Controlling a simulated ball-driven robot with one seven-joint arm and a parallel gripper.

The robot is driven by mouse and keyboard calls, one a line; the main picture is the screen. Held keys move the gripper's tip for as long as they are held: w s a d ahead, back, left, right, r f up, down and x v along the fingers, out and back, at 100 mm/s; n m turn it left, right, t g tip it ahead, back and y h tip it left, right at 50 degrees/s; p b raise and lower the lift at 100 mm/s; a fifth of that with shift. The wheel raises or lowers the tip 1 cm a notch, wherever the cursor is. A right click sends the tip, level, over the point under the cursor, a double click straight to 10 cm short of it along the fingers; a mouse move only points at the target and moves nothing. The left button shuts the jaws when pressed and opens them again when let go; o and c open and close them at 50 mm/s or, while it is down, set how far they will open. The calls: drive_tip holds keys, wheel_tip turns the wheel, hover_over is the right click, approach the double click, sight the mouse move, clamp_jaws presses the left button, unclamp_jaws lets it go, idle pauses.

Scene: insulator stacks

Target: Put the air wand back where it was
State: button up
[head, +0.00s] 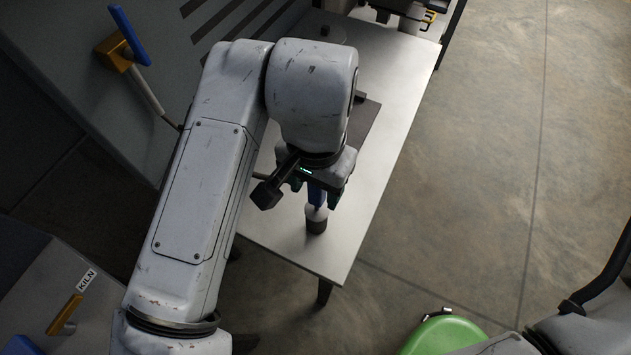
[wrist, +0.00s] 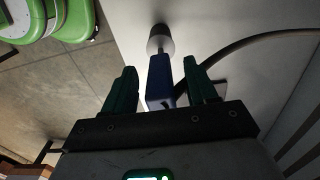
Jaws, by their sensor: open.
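My gripper (head: 315,198) is over the near end of the metal table in the head view. Its green fingers stand open on both sides of a blue handle, which looks like the air wand (head: 317,193). In the wrist view the blue wand (wrist: 160,84) sits between my fingers (wrist: 162,72), with a visible gap on each side. Its thin neck meets a small pale and dark cylinder, the stand (wrist: 160,40), on the table top; it also shows in the head view (head: 316,224). My arm hides part of the wand.
The table (head: 385,150) has a dark flat plate (head: 363,122) and equipment at its far end. A dark hose (wrist: 245,42) curves over it. A kiln box (head: 75,295) stands lower left.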

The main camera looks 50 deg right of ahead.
wheel_tip(320, 180, up, 12)
drive_tip(key=shift+r+p, duration=0.15)
drive_tip(key=shift+p, duration=0.5)
idle(1.3)
